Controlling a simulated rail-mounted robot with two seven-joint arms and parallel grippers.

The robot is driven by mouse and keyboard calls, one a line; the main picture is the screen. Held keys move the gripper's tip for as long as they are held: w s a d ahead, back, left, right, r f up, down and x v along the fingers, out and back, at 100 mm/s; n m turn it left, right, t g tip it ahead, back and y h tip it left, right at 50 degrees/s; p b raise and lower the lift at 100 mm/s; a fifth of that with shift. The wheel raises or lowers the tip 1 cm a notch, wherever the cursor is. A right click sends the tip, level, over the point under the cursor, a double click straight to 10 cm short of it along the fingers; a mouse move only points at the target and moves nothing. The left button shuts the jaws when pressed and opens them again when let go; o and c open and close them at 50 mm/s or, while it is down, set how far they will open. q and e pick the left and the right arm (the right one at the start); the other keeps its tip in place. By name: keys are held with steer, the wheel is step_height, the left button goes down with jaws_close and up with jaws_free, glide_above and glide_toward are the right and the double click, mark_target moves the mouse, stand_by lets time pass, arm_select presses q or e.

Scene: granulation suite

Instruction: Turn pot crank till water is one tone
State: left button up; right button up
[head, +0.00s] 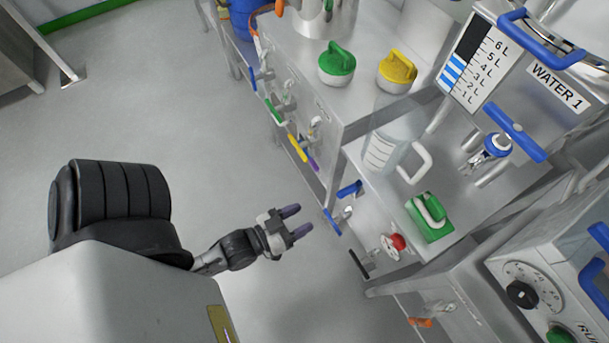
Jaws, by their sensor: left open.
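My left gripper (297,222) is open and empty, held over the floor to the left of the steel benches, touching nothing. A shiny metal pot (325,14) stands on the far bench at the top edge and is cut off by the frame. An orange handle (279,8) shows beside it. I cannot make out a crank, and the water inside the pot is not visible. My right gripper is out of view.
A green lid (337,64) and a yellow lid (397,70) sit on the far bench. A clear jug (383,148) and a green handled block (429,217) stand nearer. A WATER 1 tank (558,85) and a dial panel (521,293) are at right. Floor at left is free.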

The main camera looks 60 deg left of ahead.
mark_target(338, 196)
arm_select(q)
steer(key=shift+t, duration=0.4)
steer(key=w+b, duration=0.1)
steer(key=w, duration=0.3)
steer(key=w+b, duration=0.1)
steer(key=w, duration=0.3)
steer(key=w+r+b, duration=0.1)
steer(key=w+b, duration=0.1)
steer(key=w, duration=0.2)
steer(key=shift+a, duration=0.3)
steer(key=shift+w+r+b, duration=0.15)
steer(key=shift+w+b, duration=0.15)
steer(key=shift+w, duration=0.75)
steer(key=shift+c, duration=0.2)
steer(key=shift+c, duration=0.8)
jaws_close()
